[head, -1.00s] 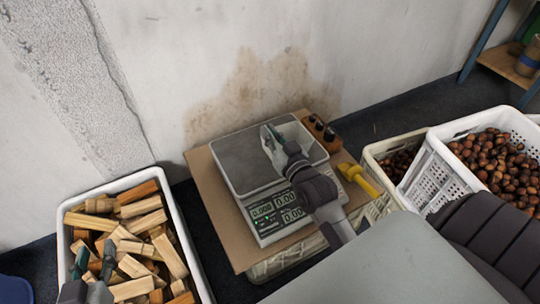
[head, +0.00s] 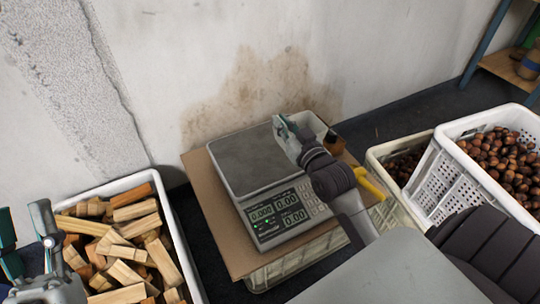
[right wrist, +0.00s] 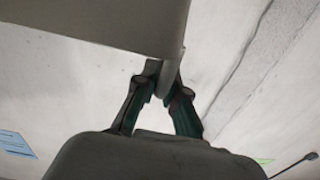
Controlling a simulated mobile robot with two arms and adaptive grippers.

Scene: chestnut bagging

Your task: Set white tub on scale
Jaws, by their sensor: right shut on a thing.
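The scale (head: 247,163) stands on a cardboard sheet, its steel plate bare and its displays lit with what look like zeros. My right gripper (head: 284,128) is at the plate's far right corner, shut on the wall of the white tub (head: 314,124). Most of the tub is hidden behind my gripper and wrist; whether it touches the plate I cannot tell. In the right wrist view the fingers (right wrist: 168,80) pinch the tub's wall, with its pale side (right wrist: 110,22) above. My left gripper (head: 28,232) is open and empty at the left edge of the wood crate.
A white crate of wood pieces (head: 125,245) stands left of the scale. Crates of chestnuts (head: 500,160) stand farther right. The stained wall (head: 262,85) is close behind.

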